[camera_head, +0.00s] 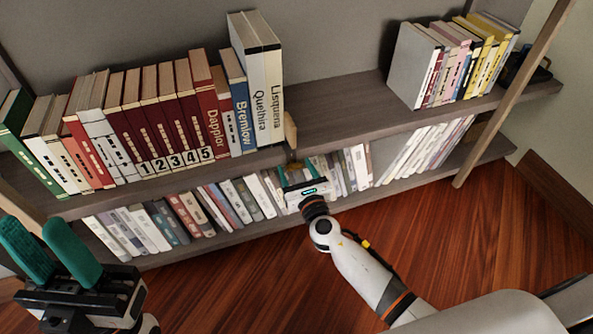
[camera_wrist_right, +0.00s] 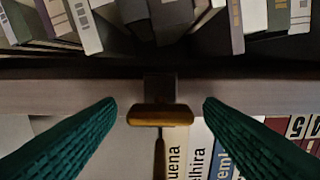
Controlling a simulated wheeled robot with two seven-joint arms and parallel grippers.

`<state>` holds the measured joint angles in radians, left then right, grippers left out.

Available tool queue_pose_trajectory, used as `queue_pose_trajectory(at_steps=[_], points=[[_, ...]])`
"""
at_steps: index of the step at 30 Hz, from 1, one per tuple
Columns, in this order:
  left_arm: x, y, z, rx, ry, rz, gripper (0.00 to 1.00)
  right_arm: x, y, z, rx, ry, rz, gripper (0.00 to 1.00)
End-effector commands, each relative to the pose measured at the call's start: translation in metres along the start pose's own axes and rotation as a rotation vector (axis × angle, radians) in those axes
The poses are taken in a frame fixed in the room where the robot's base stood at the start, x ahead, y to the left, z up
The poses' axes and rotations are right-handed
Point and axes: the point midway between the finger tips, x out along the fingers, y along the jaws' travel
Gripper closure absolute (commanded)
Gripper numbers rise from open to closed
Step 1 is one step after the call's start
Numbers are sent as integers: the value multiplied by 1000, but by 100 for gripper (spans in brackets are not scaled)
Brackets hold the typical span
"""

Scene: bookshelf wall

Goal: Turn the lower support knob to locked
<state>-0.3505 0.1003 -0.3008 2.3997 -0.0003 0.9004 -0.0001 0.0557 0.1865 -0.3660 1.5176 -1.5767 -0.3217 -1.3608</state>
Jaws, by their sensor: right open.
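A tan, bar-shaped knob (camera_wrist_right: 160,115) lies crosswise at the centre of the right wrist view, beside a dark block (camera_wrist_right: 160,88) on the shelf edge. In the head view a tan piece (camera_head: 290,130) stands by the white books, above a small dark fitting at the shelf edge. My right gripper (camera_head: 303,175) is just below that edge. Its green fingers (camera_wrist_right: 160,108) are open on either side of the knob, apart from it and empty. My left gripper (camera_head: 48,235) is open and empty at the lower left, away from the shelf.
The upper shelf (camera_head: 335,115) holds books at left and right, with a bare stretch between. The lower shelf (camera_head: 215,228) is lined with books close around my right gripper. A slanted wooden post (camera_head: 510,95) stands at the right. The wood floor (camera_head: 455,235) in front is clear.

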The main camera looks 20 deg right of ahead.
Motion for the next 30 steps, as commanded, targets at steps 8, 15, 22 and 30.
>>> queue_pose_trajectory(at_steps=[8, 15, 22, 30], points=[[0, 0, 0, 0, 1, 0, 64, 0, 0, 0, 1, 0, 0, 69], [-1, 0, 0, 0, 1, 0, 64, 0, 0, 0, 7, 0, 0, 83], [-5, 0, -1, 0, 1, 0, 64, 0, 0, 1, 74, 1, 0, 83], [-10, 0, -6, 2, -1, -6, 64, -1, 0, 2, 274, 1, 0, 83]])
